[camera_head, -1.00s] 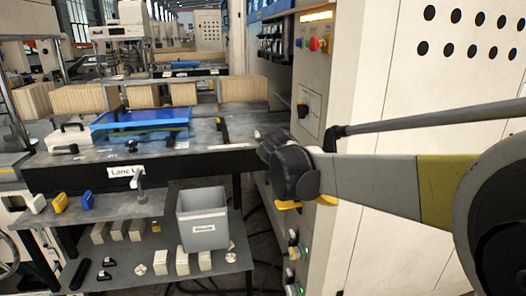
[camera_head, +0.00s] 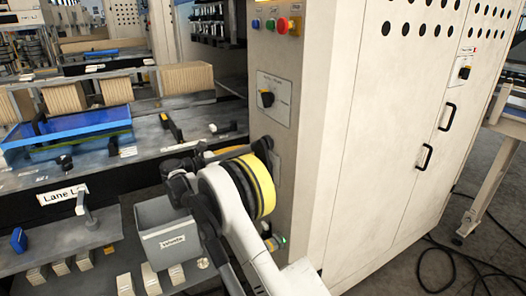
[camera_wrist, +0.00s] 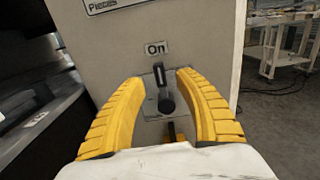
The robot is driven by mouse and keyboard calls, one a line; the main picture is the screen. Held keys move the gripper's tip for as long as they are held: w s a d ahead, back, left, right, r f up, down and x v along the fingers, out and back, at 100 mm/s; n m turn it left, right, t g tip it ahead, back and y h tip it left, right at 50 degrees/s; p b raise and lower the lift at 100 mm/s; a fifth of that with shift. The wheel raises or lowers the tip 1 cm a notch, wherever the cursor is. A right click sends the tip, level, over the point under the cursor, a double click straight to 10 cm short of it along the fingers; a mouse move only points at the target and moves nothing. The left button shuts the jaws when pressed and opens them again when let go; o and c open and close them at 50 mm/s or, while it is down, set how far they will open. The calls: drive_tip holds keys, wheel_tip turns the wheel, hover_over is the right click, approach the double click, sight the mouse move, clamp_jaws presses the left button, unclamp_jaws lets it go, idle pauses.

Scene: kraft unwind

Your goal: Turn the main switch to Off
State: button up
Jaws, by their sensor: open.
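In the wrist view a dark switch handle (camera_wrist: 164,92) stands on a small grey plate on a pale panel. It points up toward a label reading "On" (camera_wrist: 156,48). My gripper (camera_wrist: 160,78) is open, with one yellow finger on each side of the handle. I see gaps between handle and fingers, and cannot tell how far the fingertips are from the panel. The lower part of the plate is partly hidden. In the head view my arm hides most of the gripper and this switch.
The head view shows a black rotary switch (camera_head: 267,98) on the machine's panel, with red, green and blue buttons above it. Another rotary switch (camera_head: 464,73) is on the cabinet door. A grey bin (camera_head: 150,232) stands beside my arm. Cables (camera_head: 447,262) lie on the floor at right.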

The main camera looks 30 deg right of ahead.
sight(261, 150)
drive_tip(key=d+b, duration=0.2)
drive_tip(key=d, duration=0.5)
drive_tip(key=shift+w+d, duration=0.2)
clamp_jaws()
